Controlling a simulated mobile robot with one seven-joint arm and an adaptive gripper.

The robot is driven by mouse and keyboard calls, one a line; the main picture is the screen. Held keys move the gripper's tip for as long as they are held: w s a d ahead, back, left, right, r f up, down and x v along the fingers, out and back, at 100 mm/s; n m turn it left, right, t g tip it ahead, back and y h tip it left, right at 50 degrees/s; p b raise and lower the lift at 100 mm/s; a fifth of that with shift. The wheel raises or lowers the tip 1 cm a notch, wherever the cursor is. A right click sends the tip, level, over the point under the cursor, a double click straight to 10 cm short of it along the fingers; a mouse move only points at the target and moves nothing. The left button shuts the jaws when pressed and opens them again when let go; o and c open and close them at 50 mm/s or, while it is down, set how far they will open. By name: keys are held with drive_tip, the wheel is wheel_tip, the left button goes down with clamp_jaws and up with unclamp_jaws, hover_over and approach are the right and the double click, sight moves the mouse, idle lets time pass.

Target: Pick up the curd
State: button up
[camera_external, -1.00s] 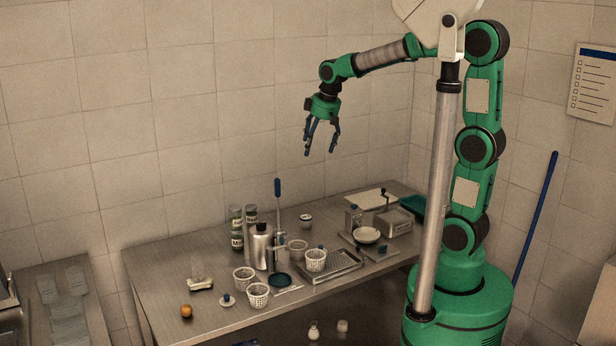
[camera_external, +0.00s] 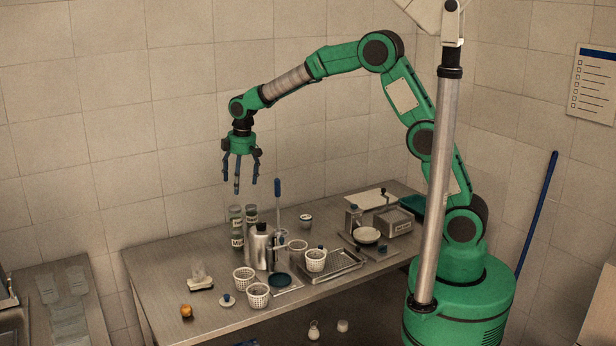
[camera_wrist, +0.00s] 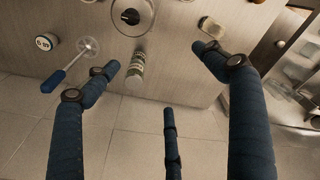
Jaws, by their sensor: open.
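I cannot surely tell which thing is the curd. Three white perforated baskets stand on the table: a left one (camera_external: 244,279), a front one (camera_external: 258,297) and a right one (camera_external: 316,261) with a blue knob at its top. Their contents are too small to make out. A pale piece on a dark base (camera_external: 200,283) lies at the table's left and shows in the wrist view (camera_wrist: 212,27). My three-fingered gripper (camera_external: 240,186) hangs open and empty, high above the table's back; its fingers also show in the wrist view (camera_wrist: 162,78).
A steel bottle (camera_external: 258,248), labelled jars (camera_external: 237,228) and an upright blue-handled tool (camera_external: 278,190) stand below my gripper. A perforated tray (camera_external: 335,265) lies to the right. An orange fruit (camera_external: 186,311) and a small lid (camera_external: 227,300) are at the front left.

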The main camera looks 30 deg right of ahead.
drive_tip(key=a+f+n+p, duration=0.1)
drive_tip(key=a+f+n, duration=0.1)
drive_tip(key=a+f, duration=0.9)
drive_tip(key=n+g+p, duration=0.1)
drive_tip(key=n, duration=0.1)
hover_over(200, 277)
wheel_tip(200, 277, down, 8)
drive_tip(key=shift+f+h, duration=0.15)
drive_tip(key=shift+h, duration=0.25)
drive_tip(key=shift+a+f, duration=0.1)
drive_tip(key=shift+f, duration=0.05)
drive_tip(key=shift+f+p, duration=0.35)
drive_tip(key=shift+f, duration=3.8)
drive_tip(key=shift+f, duration=2.65)
drive_tip(key=c, duration=1.4)
